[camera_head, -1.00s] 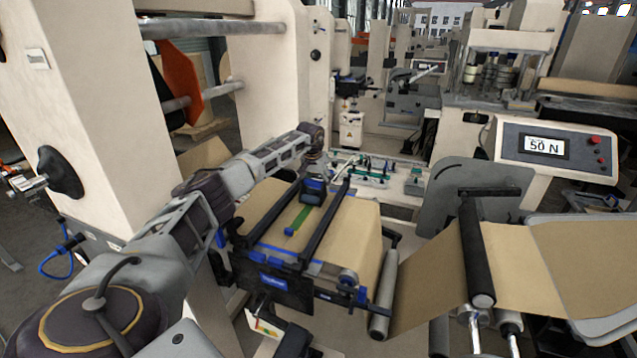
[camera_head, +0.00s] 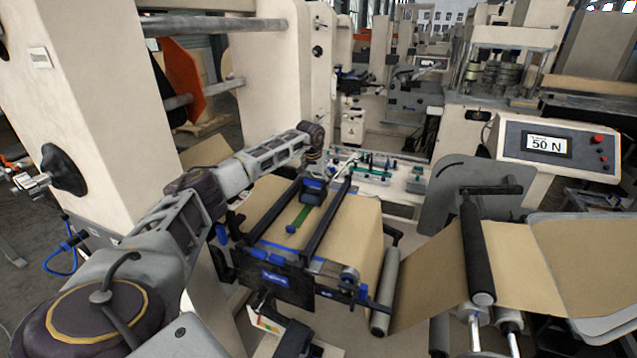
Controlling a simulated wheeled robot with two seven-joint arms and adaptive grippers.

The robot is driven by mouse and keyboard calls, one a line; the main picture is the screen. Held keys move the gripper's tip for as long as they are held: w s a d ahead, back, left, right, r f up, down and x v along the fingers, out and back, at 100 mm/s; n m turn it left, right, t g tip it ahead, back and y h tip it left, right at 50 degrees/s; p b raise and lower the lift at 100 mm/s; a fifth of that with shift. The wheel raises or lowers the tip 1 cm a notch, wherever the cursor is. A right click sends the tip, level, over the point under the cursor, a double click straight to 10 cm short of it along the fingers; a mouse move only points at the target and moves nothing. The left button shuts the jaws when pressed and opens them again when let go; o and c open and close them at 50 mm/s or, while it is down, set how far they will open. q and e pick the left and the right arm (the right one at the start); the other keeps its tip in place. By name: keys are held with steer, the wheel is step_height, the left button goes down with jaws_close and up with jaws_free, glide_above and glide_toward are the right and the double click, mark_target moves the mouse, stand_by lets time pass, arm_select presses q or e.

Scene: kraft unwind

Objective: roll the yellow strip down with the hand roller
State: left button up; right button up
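My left arm comes in from the left, and its wrist hangs over the splice table (camera_head: 352,232), a tan-topped block between two black rails. Under the wrist is a small black and blue block (camera_head: 313,189); I cannot tell whether it is my gripper, the hand roller or both. A green bar (camera_head: 300,217) with a blue end lies or sticks out below it, towards the front edge. No yellow strip can be made out; the area under the block is hidden. Finger opening is too small to see. My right gripper is out of view.
Black rails flank the tan top, with a black and blue front bar (camera_head: 273,279). A grey roller (camera_head: 385,292) and tan web (camera_head: 430,278) stand at right, beside a black roller (camera_head: 476,254). A panel (camera_head: 556,146) reads 50 N. A bench with small green parts (camera_head: 366,172) is behind.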

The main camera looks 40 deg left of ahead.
arm_select(q)
steer(key=shift+s+d+f, duration=0.1)
steer(key=shift+s+f, duration=0.05)
steer(key=shift+s, duration=0.5)
steer(key=shift+s+d, duration=0.1)
steer(key=shift+s, duration=0.1)
steer(key=shift+s+d, duration=0.2)
steer(key=shift+s, duration=0.3)
stand_by(0.3)
steer(key=shift+w+a+r, duration=0.1)
steer(key=shift+r, duration=3.6)
